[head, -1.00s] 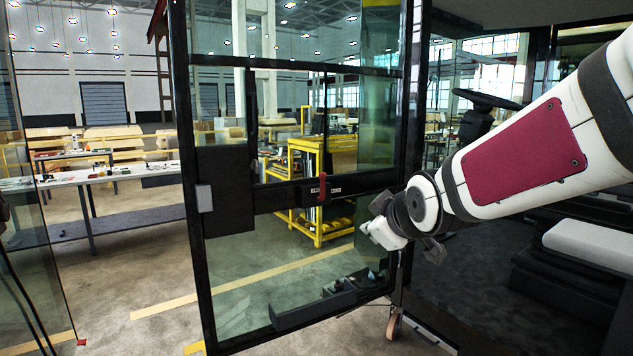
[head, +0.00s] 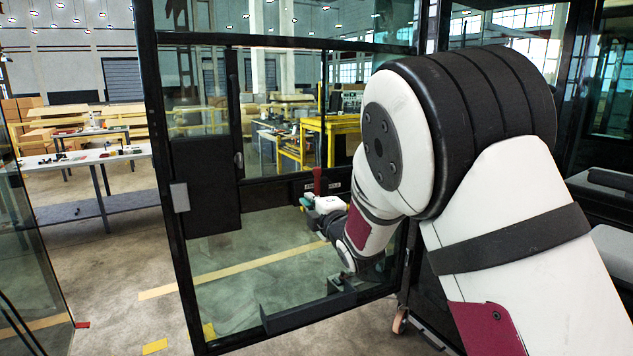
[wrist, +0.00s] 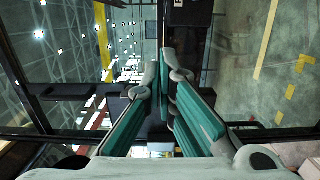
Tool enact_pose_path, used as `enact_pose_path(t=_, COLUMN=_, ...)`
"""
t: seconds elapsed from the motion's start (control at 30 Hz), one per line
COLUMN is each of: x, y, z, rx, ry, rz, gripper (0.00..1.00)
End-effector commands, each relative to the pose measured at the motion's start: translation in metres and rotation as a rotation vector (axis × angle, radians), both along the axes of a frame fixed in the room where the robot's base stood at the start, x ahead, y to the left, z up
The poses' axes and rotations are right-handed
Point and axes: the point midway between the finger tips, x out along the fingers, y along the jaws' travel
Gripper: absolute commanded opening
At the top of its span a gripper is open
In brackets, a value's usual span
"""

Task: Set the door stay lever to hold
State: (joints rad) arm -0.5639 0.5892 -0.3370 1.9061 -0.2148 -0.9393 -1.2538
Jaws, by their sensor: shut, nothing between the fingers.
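The door stay lever (head: 318,181) is a small red handle on a dark housing on the door's crossbar. In the head view it stands roughly upright, with its lower end near or behind my gripper. My gripper (head: 307,204) is at the crossbar, just below and slightly left of the lever. In the wrist view my gripper (wrist: 166,78) has its teal-padded fingers brought together with nothing between them. I cannot tell whether the fingers touch the lever. The red lever cannot be made out in the wrist view. A dark labelled plate (wrist: 188,12) shows at its top edge.
The glass door (head: 240,275) has a black frame and a dark lock box (head: 203,185) left of the lever. A dark tray (head: 307,312) sits low on the door. My arm covers the door's right side.

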Motion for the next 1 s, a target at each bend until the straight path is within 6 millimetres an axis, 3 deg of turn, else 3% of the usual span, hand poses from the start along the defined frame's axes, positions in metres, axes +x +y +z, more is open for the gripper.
enact_pose_path(t=0.47, x=0.006, y=0.004, z=0.0, rx=-0.002, ry=-0.004, rz=0.003, gripper=0.0)
enact_pose_path(t=1.0, x=0.083, y=0.042, z=-0.001, rx=-0.002, ry=-0.004, rz=0.003, gripper=0.0)
